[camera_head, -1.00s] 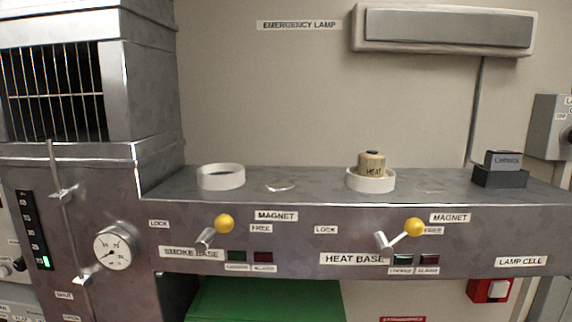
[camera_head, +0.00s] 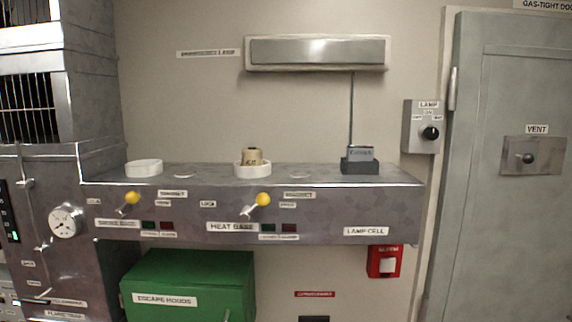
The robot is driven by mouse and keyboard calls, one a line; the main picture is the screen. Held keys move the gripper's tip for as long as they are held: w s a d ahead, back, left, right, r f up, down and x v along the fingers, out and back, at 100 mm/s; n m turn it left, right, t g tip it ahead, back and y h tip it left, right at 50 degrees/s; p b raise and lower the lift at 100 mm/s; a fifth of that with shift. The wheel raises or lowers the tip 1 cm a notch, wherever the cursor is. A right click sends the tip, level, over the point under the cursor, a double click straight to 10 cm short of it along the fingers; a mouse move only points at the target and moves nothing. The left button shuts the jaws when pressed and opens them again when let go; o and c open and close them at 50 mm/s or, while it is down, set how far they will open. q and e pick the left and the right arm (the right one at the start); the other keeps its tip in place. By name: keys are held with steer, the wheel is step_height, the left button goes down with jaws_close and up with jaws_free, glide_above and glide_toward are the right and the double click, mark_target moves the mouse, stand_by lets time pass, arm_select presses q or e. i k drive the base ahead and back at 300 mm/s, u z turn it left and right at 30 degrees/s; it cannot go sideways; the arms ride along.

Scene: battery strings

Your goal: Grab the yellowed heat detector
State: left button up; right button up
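The yellowed heat detector (camera_head: 252,156) is a small beige cylinder with dark lettering on its side. It sits upright in a white ring base (camera_head: 252,170) on the metal shelf (camera_head: 400,180), above the "HEAT BASE" label (camera_head: 232,227). A lever with a yellow knob (camera_head: 263,199) is on the shelf front below it. Neither of my grippers is in view.
An empty-looking white ring (camera_head: 144,167) stands on the shelf's left part. A dark block in a holder (camera_head: 360,160) stands at the right. A metal cabinet (camera_head: 90,110) borders the left. A green box (camera_head: 190,285) is below, and a grey door (camera_head: 510,220) is at right.

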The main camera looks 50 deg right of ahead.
mark_target(252, 156)
steer(key=z, duration=1.25)
